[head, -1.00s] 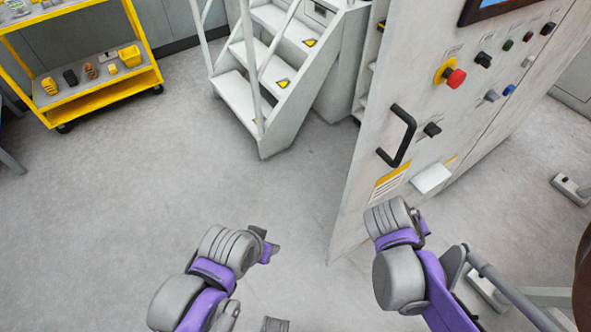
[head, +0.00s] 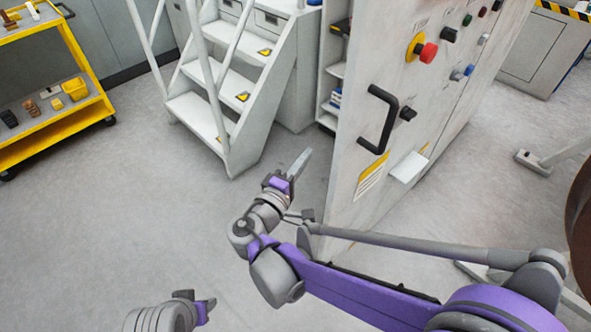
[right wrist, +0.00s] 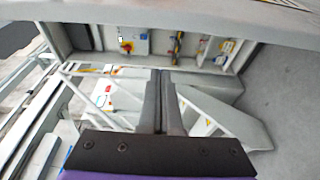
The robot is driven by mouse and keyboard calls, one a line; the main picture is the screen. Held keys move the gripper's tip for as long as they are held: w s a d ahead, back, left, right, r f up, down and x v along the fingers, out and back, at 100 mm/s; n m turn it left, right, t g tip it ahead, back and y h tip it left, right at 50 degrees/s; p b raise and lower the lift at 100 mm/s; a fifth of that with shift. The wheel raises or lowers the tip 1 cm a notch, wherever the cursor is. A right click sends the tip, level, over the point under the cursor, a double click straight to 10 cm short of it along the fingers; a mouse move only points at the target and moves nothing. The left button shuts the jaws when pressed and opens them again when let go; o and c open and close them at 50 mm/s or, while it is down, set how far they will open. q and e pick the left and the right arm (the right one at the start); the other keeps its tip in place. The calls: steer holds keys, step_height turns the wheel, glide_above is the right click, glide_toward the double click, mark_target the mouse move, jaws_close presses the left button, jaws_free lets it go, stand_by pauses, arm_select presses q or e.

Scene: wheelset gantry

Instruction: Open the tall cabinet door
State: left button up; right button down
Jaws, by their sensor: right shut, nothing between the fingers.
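The tall cabinet door (head: 350,160) is a light grey panel with a black bar handle (head: 378,120). It stands ajar, with shelves (head: 333,85) showing past its left edge. My right gripper (head: 302,160) is shut and empty, left of the door's free edge and apart from the handle. Its closed fingers (right wrist: 163,100) also show in the right wrist view, with nothing between them. My left gripper (head: 208,306) is low in the head view, away from the door, and its jaws are too small to read.
A white stair unit (head: 215,105) stands left of the cabinet. A yellow cart (head: 50,128) with small items is at the far left. The door carries a red knob (head: 426,53) and a small ledge (head: 409,167). The floor (head: 120,220) at left is clear.

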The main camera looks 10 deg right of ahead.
steer(key=d, duration=0.4)
steer(key=shift+w+d, duration=0.1)
steer(key=shift+d, duration=0.25)
